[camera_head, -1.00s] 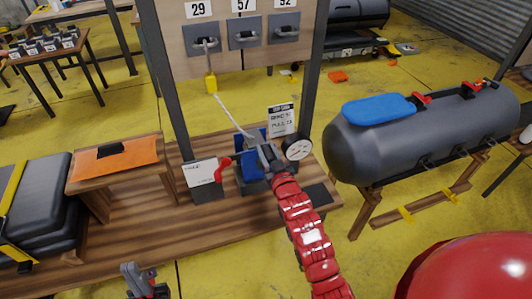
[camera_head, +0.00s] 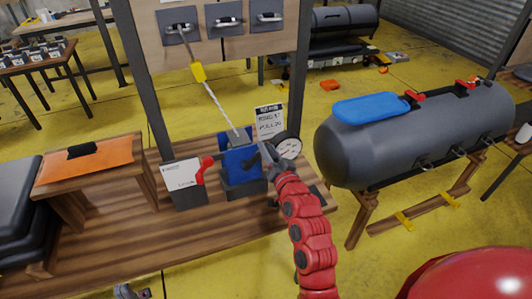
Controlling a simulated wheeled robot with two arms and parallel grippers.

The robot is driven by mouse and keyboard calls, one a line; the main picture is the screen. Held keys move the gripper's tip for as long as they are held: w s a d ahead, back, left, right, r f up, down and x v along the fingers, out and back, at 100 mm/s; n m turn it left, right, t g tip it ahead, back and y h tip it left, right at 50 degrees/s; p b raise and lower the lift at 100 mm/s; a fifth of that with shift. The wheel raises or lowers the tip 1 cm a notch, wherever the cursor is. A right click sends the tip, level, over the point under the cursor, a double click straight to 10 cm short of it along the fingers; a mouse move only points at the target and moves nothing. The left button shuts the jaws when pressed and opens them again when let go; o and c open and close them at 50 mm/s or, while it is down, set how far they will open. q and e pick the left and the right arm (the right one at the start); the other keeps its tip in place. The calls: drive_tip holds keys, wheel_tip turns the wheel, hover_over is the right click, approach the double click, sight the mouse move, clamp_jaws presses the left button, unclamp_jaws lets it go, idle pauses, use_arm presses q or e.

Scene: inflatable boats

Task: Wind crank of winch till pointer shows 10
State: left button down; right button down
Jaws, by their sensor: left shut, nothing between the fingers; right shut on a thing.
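The winch (camera_head: 239,162), with blue sides, stands on the wooden bench. My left gripper (camera_head: 131,291) is shut and empty at the bottom edge, mostly cut off.
A red knob (camera_head: 205,166) and a white card (camera_head: 181,174) are left of the winch. A lettered sign (camera_head: 269,121) stands behind it. A grey tank (camera_head: 415,135) with a blue pad is at the right. An orange cloth (camera_head: 85,160) lies on a stand at the left.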

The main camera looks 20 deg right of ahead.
drive_tip(key=shift+d+f, duration=0.1)
drive_tip(key=shift+f, duration=0.1)
drive_tip(key=c, duration=0.6)
unclamp_jaws()
drive_tip(key=shift+d, duration=0.1)
drive_tip(key=shift+s, duration=0.1)
drive_tip(key=s, duration=1)
drive_tip(key=shift+d+r, duration=0.15)
drive_tip(key=shift+r, duration=0.2)
drive_tip(key=s+p, duration=0.4)
drive_tip(key=s, duration=0.3)
drive_tip(key=shift+s+f, duration=0.15)
drive_tip(key=shift+f, duration=0.15)
